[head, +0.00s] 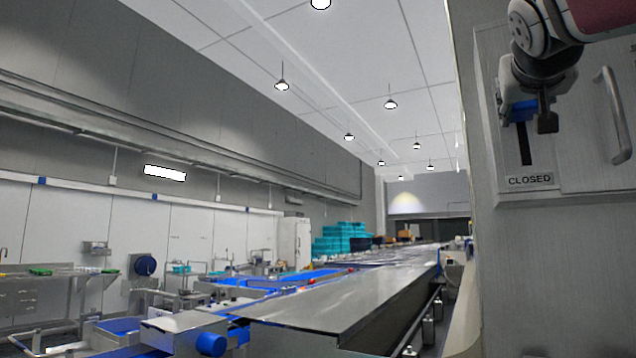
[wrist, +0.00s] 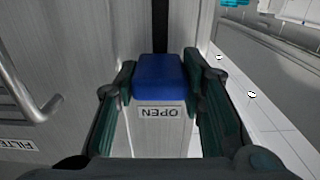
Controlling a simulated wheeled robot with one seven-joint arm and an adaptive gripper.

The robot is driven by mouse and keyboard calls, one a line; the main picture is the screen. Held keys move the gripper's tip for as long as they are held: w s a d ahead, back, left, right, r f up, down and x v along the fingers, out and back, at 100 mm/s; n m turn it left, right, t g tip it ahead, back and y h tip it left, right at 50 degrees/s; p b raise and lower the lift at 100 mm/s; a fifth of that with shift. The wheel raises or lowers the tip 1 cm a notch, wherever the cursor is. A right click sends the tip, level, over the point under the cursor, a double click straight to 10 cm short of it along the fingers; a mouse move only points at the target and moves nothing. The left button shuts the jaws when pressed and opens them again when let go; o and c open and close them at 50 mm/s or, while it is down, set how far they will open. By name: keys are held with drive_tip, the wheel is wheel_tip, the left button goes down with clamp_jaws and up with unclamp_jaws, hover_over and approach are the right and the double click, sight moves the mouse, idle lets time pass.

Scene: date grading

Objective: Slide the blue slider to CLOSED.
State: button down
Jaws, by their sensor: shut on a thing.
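The blue slider (head: 519,110) is on the grey cabinet panel at the right of the head view, at the upper part of a dark vertical slot (head: 525,145). A CLOSED label (head: 530,181) is below the slot. In the wrist view the blue slider (wrist: 158,78) sits between my two fingers, with an upside-down OPEN label (wrist: 160,112) beside it. My gripper (wrist: 158,85) is shut on the slider, one finger on each side. In the head view my gripper (head: 532,112) partly hides the slider.
A metal handle (head: 613,115) stands out from the panel to the right of the slot; a handle (wrist: 25,95) also shows at the left of the wrist view. A long metal conveyor table (head: 350,298) runs away to the left of the cabinet. Blue-green crates (head: 343,238) are stacked far back.

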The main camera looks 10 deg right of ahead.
drive_tip(key=shift+f+b, duration=3.05)
drive_tip(key=shift+f, duration=0.7)
drive_tip(key=c, duration=1)
unclamp_jaws()
drive_tip(key=shift+c, duration=0.2)
drive_tip(key=shift+r, duration=0.1)
drive_tip(key=v, duration=1.2)
